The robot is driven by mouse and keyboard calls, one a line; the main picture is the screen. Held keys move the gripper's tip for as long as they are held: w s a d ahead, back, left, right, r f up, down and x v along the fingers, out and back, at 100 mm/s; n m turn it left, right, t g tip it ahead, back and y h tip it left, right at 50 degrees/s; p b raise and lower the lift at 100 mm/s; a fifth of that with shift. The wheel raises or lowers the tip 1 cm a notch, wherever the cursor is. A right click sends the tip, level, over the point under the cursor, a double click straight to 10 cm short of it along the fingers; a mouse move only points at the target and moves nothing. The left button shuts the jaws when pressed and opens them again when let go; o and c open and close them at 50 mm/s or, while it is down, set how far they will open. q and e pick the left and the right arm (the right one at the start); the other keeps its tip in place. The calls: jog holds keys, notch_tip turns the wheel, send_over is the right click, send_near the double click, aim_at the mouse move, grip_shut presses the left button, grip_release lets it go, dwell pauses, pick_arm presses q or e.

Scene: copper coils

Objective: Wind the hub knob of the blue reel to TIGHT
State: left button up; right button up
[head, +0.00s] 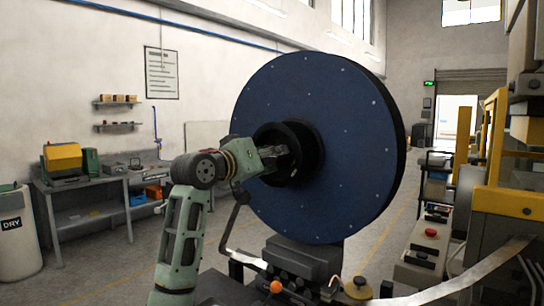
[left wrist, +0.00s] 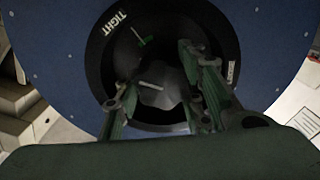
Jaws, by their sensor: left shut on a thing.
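The blue reel (head: 345,110) stands upright with a large round blue face and a black hub (head: 312,150) at its centre. My left gripper (head: 284,158) reaches into the hub from the left and is shut on the hub knob (left wrist: 158,96). In the left wrist view the dark knob sits between the two fingers and has a pale line on it. A second small label at the ring's right is too small to read. My right gripper is out of view.
An orange ball-shaped knob (head: 276,287) and dark machine parts stand below the reel. A yellow-framed machine (head: 505,200) and a panel with a red button (head: 431,233) are at right. A grey workbench (head: 85,188) and a DRY bin (head: 15,235) are at left.

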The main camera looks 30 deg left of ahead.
pick_arm(q)
jog(key=shift+r+m, duration=0.25)
jog(key=shift+m, duration=0.05)
jog(key=o, duration=0.9)
jog(key=shift+o, duration=1)
jog(key=shift+f, duration=0.1)
jog(key=s, duration=1.2)
jog(key=shift+a, duration=0.45)
